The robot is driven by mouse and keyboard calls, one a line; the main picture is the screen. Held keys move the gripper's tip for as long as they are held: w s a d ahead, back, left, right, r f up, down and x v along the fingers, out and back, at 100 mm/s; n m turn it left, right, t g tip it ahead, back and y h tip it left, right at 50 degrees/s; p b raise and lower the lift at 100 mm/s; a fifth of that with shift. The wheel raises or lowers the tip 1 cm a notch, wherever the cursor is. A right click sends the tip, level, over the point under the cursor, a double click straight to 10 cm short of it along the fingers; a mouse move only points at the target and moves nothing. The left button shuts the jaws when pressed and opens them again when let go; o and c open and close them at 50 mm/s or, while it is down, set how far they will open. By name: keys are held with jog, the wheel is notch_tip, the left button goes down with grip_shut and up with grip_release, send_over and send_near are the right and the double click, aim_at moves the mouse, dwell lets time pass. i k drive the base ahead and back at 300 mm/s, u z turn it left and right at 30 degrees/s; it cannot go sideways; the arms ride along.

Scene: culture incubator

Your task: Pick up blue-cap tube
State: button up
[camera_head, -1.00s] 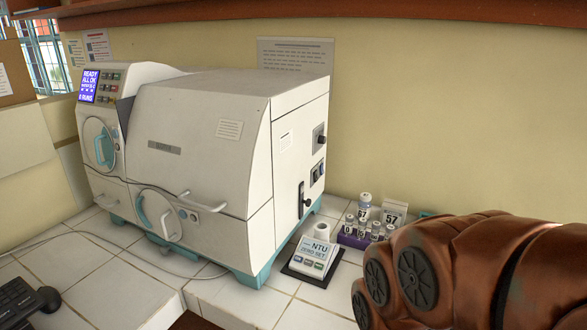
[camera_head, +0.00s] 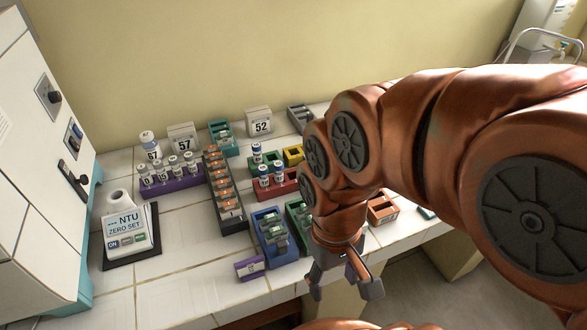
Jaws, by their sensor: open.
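Two vials with blue caps stand upright in a red rack (camera_head: 289,188), one (camera_head: 264,175) beside the other (camera_head: 279,174). Another blue-topped vial (camera_head: 256,152) stands behind them in a green rack. Which of these is the task's tube I cannot tell. My gripper (camera_head: 343,288) is open and empty, pointing down near the front edge of the table, to the right of and nearer than these vials. My arm hides part of the racks on the right.
A purple rack (camera_head: 172,190) holds several vials. A long black rack (camera_head: 232,215) and a blue rack (camera_head: 268,247) stand in the middle. A white machine (camera_head: 35,180) borders the left. Front-left tiles are clear.

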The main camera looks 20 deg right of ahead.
aim_at(263, 171)
jog(key=u, duration=0.4)
jog(key=k, duration=0.55)
jog(key=u, duration=1)
jog(key=i, duration=1.05)
jog(key=z, duration=0.85)
